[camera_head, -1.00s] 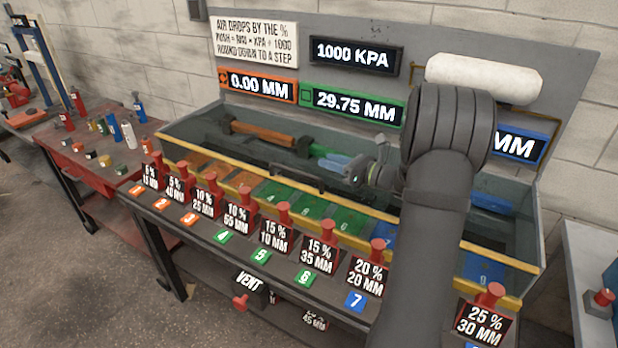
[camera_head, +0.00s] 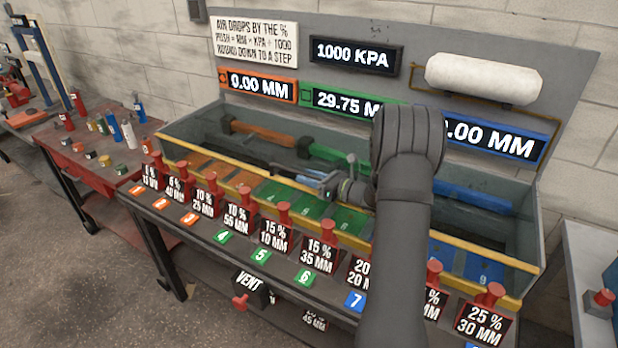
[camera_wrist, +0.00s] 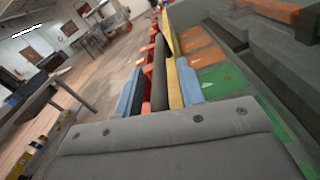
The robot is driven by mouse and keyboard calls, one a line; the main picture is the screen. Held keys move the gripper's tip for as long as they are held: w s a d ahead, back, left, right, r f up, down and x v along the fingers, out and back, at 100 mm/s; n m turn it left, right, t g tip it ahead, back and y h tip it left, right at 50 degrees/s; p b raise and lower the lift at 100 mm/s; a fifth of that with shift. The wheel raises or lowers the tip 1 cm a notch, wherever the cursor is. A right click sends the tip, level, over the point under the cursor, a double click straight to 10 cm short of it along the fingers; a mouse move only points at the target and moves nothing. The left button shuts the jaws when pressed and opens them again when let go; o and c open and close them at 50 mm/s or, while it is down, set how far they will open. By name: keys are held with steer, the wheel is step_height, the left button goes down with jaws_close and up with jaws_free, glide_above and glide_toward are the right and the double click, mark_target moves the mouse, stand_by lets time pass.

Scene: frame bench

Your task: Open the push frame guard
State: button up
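I take the push frame guard to be the cover over the long grey trough, with a yellow front rail (camera_head: 225,183); which part is the guard is not clear. My gripper (camera_head: 305,176) is low over the middle of the trough, behind the numbered buttons. In the wrist view, the blue fingertips of my gripper (camera_wrist: 158,90) stand apart. A dark bar (camera_wrist: 160,72) and the yellow rail (camera_wrist: 174,85) show between them. I cannot tell whether the fingers touch either one.
Red push buttons (camera_head: 283,213) with percent and MM labels line the front ledge. A green cylinder bar (camera_head: 325,154), an orange one (camera_head: 262,132) and a blue one (camera_head: 475,194) lie inside the trough. Displays (camera_head: 355,54) stand behind. A red cart (camera_head: 90,165) is at left.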

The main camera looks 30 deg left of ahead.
steer(key=shift+a, duration=0.1)
jaws_close()
steer(key=shift+w, duration=0.1)
glide_above(338, 159)
steer(key=shift+w+a, duration=0.1)
stand_by(0.6)
stand_by(0.3)
jaws_free()
